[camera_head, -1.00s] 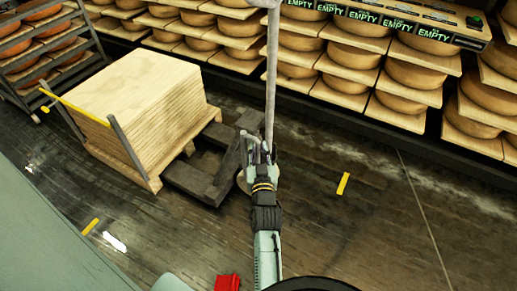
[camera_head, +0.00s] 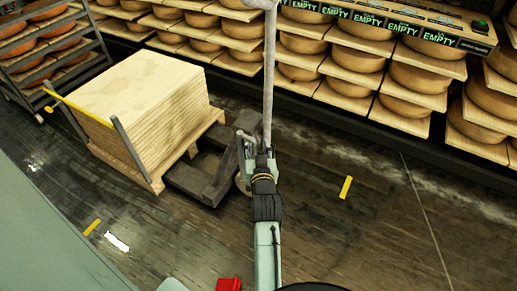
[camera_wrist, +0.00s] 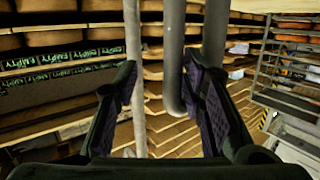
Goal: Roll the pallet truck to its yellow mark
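The pallet truck is partly hidden behind my arm. Its dark body (camera_head: 197,181) sits low at the right end of a wooden pallet, and a tall grey pole (camera_head: 269,80) rises beside my gripper. My gripper (camera_head: 259,152) is at the pole's lower part. In the wrist view its two fingers (camera_wrist: 160,95) are spread apart, with a bent grey tube (camera_wrist: 174,60) between them and a thinner tube close to the left finger. I cannot tell whether they touch. One yellow mark (camera_head: 346,187) lies on the floor right of my arm; another (camera_head: 92,227) lies at lower left.
A stack of boards (camera_head: 140,85) stands on the pallet (camera_head: 217,127). Cheese shelves (camera_head: 400,80) line the back, and a rack (camera_head: 60,50) stands at left. A red object (camera_head: 228,285) is at the bottom edge. Floor around the right yellow mark is clear.

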